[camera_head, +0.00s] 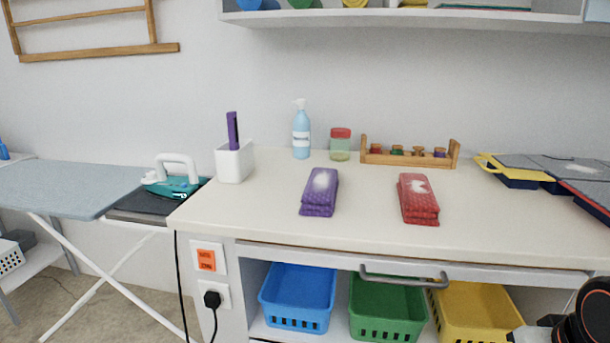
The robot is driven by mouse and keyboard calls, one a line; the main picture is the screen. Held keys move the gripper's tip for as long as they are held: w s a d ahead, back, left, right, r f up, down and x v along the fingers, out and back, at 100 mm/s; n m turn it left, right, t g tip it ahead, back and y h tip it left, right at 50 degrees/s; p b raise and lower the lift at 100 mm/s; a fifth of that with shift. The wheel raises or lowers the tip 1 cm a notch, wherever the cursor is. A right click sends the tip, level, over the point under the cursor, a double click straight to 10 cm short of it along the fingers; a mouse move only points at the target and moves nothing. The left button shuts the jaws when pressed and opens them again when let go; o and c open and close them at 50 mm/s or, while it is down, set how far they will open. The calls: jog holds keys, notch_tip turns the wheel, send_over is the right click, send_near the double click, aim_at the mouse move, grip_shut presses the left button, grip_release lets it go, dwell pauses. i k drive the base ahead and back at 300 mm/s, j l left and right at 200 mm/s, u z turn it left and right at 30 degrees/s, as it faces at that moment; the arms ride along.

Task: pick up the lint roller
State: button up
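A purple flat handle (232,130) stands upright out of a white box-shaped holder (235,162) at the left end of the counter. It may be the lint roller; its lower part is hidden inside the holder. No other thing in view looks like a lint roller. Only a dark part of my arm with an orange ring shows at the bottom right corner. My gripper's fingers are not in view.
The counter (270,217) also holds a blue pump bottle (301,135), a red-lidded jar (340,146), a wooden rack (408,157), and purple (319,193) and red (417,198) folded cloths. An iron (174,178) rests on the ironing board at left. A drawer handle (403,278) juts out.

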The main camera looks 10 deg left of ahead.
aim_at(231, 116)
jog(key=j+u, duration=0.1)
jog(key=j, duration=0.6)
jog(key=i+j+u, duration=0.15)
jog(key=j, duration=0.6)
